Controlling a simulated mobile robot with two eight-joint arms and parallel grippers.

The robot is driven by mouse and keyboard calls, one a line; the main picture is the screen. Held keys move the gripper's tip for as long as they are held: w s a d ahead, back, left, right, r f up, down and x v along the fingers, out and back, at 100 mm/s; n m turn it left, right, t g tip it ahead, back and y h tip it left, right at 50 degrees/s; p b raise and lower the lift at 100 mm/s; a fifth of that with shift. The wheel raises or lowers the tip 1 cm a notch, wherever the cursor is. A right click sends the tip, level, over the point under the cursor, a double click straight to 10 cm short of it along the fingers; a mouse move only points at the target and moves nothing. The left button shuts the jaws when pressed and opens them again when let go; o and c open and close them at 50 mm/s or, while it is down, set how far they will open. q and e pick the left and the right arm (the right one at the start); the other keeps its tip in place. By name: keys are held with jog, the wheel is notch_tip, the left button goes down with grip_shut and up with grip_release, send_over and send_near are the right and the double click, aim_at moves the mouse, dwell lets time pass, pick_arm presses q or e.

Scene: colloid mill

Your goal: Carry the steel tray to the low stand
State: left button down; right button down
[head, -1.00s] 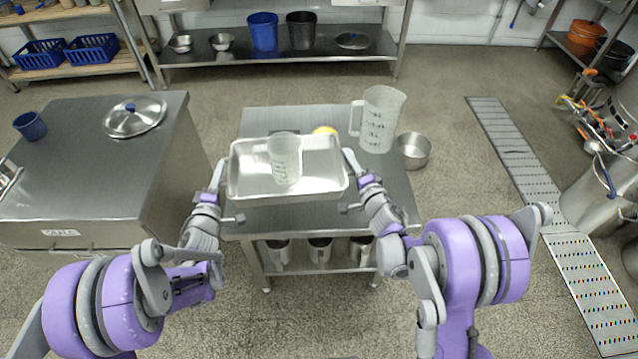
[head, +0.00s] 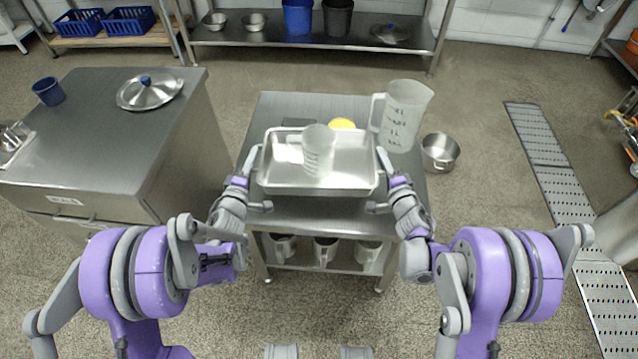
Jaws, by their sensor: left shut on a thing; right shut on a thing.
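The steel tray (head: 280,178) is shallow and rectangular, and shows above the steel table in the middle of the head view. My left gripper (head: 256,168) is shut on the tray's left end. My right gripper (head: 382,166) is shut on its right end. The tray looks roughly level; I cannot tell whether its underside touches the table. I cannot tell which piece of furniture is the low stand.
On the steel table (head: 310,215) are a large measuring jug (head: 405,115) and a yellow item (head: 342,124), behind the tray. A steel pot (head: 440,152) is just right of the table. A cabinet (head: 95,145) with a lid (head: 149,92) and blue cup (head: 48,91) stands left.

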pick_arm(q)
jog(key=shift+a+r, duration=0.1)
pick_arm(e)
jog(key=shift+r, duration=0.1)
pick_arm(q)
jog(key=shift+f, duration=0.25)
pick_arm(e)
jog(key=shift+f, duration=0.25)
